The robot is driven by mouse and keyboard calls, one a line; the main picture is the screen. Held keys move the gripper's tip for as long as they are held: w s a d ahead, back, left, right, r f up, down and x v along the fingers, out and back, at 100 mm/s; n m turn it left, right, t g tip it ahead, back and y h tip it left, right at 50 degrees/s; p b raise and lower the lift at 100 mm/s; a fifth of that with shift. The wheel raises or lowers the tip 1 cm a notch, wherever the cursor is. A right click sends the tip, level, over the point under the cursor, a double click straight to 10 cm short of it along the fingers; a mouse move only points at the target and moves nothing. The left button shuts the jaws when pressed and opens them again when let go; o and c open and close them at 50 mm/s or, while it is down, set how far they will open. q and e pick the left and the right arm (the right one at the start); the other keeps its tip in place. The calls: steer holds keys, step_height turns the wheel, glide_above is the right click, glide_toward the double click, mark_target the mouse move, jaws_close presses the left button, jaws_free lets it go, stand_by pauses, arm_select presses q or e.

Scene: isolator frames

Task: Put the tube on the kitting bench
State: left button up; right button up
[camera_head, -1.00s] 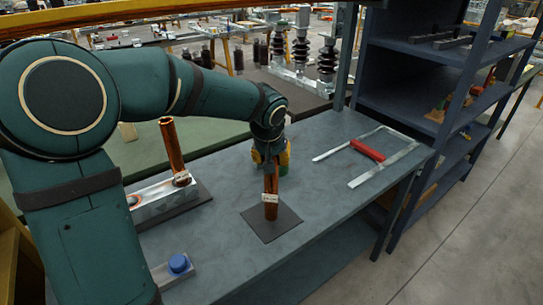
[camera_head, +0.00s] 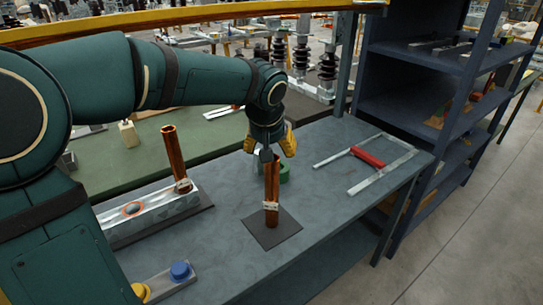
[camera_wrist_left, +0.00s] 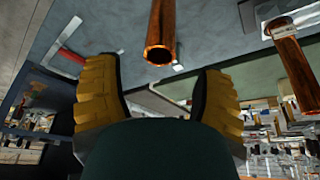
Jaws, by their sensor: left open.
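A copper tube (camera_head: 272,192) with a white label stands upright on a dark square mat (camera_head: 268,238) on the grey bench (camera_head: 225,240). My left gripper (camera_head: 274,148) is open just above and behind the tube's top. In the left wrist view the tube's open end (camera_wrist_left: 160,40) points toward the space between the yellow fingers of the same gripper (camera_wrist_left: 158,88), with nothing held. A second copper tube (camera_head: 173,158) stands in a metal block (camera_head: 150,213) at the left; it also shows in the left wrist view (camera_wrist_left: 298,75). My right gripper is out of view.
A green round object (camera_head: 285,173) sits behind the near tube. A metal frame with a red handle (camera_head: 367,157) lies at the bench's right. A blue button (camera_head: 180,270) is at the front left. Dark shelves (camera_head: 405,90) stand at the right.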

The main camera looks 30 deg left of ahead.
arm_select(q)
steer(key=v, duration=0.3)
steer(key=shift+s+r, duration=0.1)
steer(key=shift+r, duration=0.15)
stand_by(0.4)
